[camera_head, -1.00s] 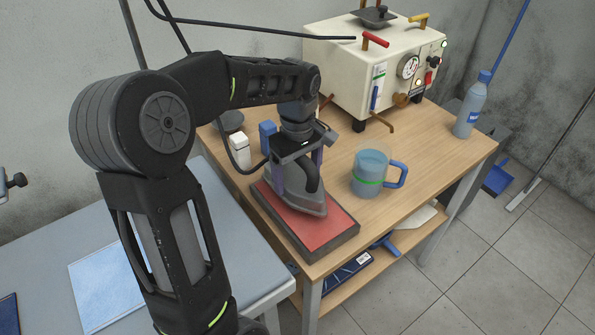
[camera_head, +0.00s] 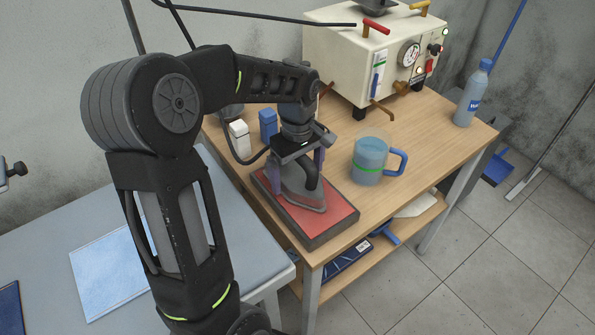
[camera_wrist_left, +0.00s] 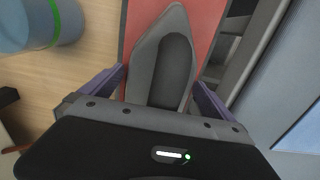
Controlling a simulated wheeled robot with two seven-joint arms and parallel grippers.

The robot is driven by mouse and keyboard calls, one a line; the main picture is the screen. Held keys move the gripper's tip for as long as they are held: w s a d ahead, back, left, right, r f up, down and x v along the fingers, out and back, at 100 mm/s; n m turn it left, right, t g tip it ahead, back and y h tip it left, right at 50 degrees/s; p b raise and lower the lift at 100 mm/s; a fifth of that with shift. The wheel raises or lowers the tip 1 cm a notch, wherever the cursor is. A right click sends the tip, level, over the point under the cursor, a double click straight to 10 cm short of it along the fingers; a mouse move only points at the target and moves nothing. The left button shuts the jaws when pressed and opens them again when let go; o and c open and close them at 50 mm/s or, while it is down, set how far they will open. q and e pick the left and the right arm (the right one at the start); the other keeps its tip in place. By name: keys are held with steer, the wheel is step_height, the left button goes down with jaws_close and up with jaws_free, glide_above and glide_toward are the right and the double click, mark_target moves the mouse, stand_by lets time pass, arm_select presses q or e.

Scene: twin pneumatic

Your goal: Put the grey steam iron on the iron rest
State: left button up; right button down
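The grey steam iron (camera_head: 302,192) is over the iron rest, a red pad in a dark frame (camera_head: 325,216), at the table's front left corner. It looks flat on or very close to the pad; I cannot tell full contact. My left gripper (camera_head: 301,167) reaches down over the iron, with a purple finger on each side. My right gripper is not in view.
A mug of water (camera_head: 369,160) stands right of the rest. A white bottle (camera_head: 239,138) and a blue one (camera_head: 267,124) stand behind my gripper. A cream steam machine (camera_head: 375,60) and a water bottle (camera_head: 472,95) are at the back. Wood is bare right of the mug.

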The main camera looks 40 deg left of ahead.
arm_select(q)
steer(key=shift+r, duration=0.15)
step_height(320, 180, up, 12)
stand_by(0.6)
stand_by(1.5)
